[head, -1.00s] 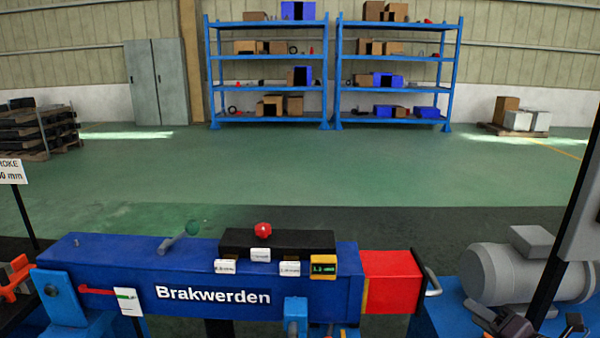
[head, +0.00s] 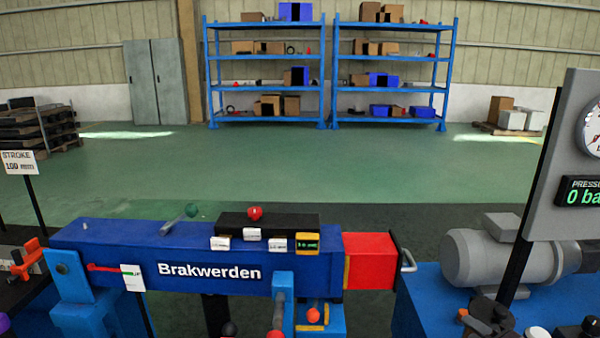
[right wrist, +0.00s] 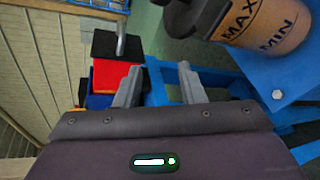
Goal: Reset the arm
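My right gripper (right wrist: 160,74) shows in the right wrist view, its two grey fingers apart with nothing between them. Beyond the fingers is the red boom end (right wrist: 108,75) with its black end plate and grey handle. My left gripper is not seen. In the head view, the blue "Brakwerden" boom (head: 130,245) lies across the front, with its red end (head: 370,261) at the right. A black block on it carries a red knob (head: 255,213).
A grey motor (head: 480,258) and a gauge panel (head: 553,205) reading 0 stand at the right. A reservoir marked MAX and MIN (right wrist: 262,28) is near my right gripper. Blue shelves (head: 265,119) stand far back. The green floor (head: 300,170) between is clear.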

